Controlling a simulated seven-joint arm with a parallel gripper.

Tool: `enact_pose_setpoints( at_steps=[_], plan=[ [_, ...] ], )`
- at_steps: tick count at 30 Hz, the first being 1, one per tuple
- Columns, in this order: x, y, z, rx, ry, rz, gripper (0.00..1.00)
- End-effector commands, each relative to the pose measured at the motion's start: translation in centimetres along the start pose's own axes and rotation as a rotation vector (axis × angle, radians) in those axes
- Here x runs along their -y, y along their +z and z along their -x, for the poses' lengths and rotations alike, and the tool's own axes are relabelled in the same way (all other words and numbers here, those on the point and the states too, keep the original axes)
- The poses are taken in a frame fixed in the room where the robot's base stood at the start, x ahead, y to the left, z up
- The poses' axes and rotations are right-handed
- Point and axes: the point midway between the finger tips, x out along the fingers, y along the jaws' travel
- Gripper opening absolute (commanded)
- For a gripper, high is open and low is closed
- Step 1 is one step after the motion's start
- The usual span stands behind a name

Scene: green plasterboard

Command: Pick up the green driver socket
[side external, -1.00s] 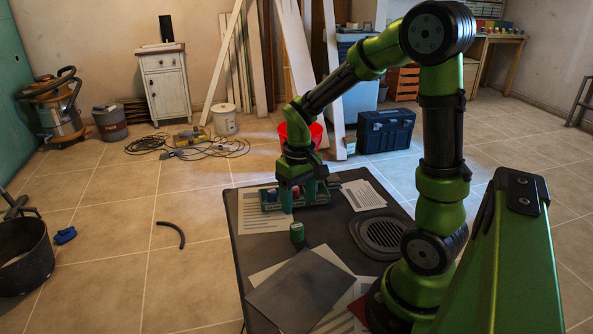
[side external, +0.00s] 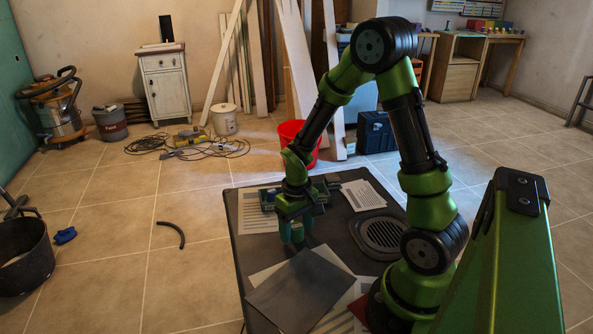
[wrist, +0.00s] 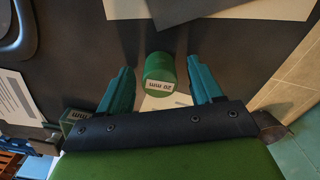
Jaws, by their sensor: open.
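The green driver socket (wrist: 160,72) is a short upright cylinder with a white "20 mm" label. In the wrist view it stands on the dark table between the two teal fingers of my gripper (wrist: 161,68), with a gap visible on both sides. My gripper is open. In the side view my gripper (side external: 296,228) is low over the table at the socket (side external: 297,235), whose upper part is partly hidden by the fingers.
Printed sheets (side external: 362,195), a dark grey sheet (side external: 300,291) and an oval vented panel (side external: 382,236) lie on the table (side external: 243,252). A red bucket (side external: 298,140) stands beyond the table.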

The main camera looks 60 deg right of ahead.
Motion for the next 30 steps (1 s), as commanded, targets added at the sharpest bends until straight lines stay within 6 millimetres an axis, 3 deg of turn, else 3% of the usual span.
enact_pose_setpoints(
  at_steps=[2, 12, 22, 30],
  plan=[
    [0.0, 0.0, 0.0, 0.000, 0.000, 0.000, 0.57],
    [0.0, 0.0, 0.1, 0.000, 0.000, 0.001, 0.05],
    [0.0, -0.1, 1.0, -0.005, 0.001, 0.001, 0.04],
    [0.0, -0.2, 6.2, -0.008, 0.000, 0.000, 0.04]
  ],
)
